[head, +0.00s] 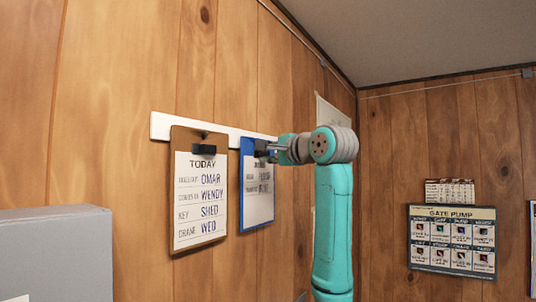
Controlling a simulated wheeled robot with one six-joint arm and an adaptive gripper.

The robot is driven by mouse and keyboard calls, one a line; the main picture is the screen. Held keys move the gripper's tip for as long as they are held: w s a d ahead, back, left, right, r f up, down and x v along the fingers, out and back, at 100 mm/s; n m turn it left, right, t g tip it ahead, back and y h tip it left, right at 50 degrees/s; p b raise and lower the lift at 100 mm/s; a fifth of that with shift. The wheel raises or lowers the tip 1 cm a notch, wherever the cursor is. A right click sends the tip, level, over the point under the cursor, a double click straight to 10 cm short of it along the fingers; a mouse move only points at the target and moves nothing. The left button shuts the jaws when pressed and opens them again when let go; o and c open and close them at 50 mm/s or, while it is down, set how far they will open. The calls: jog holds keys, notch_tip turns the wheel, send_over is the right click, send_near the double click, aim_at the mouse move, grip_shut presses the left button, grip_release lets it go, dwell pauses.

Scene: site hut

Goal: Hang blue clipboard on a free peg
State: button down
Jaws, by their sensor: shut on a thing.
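The blue clipboard (242,197) is upright against or close to the wooden wall, just right of a brown clipboard. It carries a white sheet with dark writing. My gripper (266,149) is at its top edge, shut on it near the clip. The white peg rail (162,126) runs along the wall behind both clipboards. The brown clipboard (176,218), with a "TODAY" sheet, hangs on the rail's left part. The pegs are hard to make out, and my gripper and arm hide the rail's right end. I cannot tell whether the blue clipboard is on a peg.
A grey box-like cabinet (55,255) stands at the lower left. A "GATE PUMP" board (452,212) and a small notice (449,192) are on the right wall. A pale sheet (330,112) is on the wall behind my arm.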

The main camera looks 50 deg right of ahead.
jog(key=c, duration=1)
grip_release()
jog(key=shift+s, duration=0.1)
jog(key=v, duration=1.2)
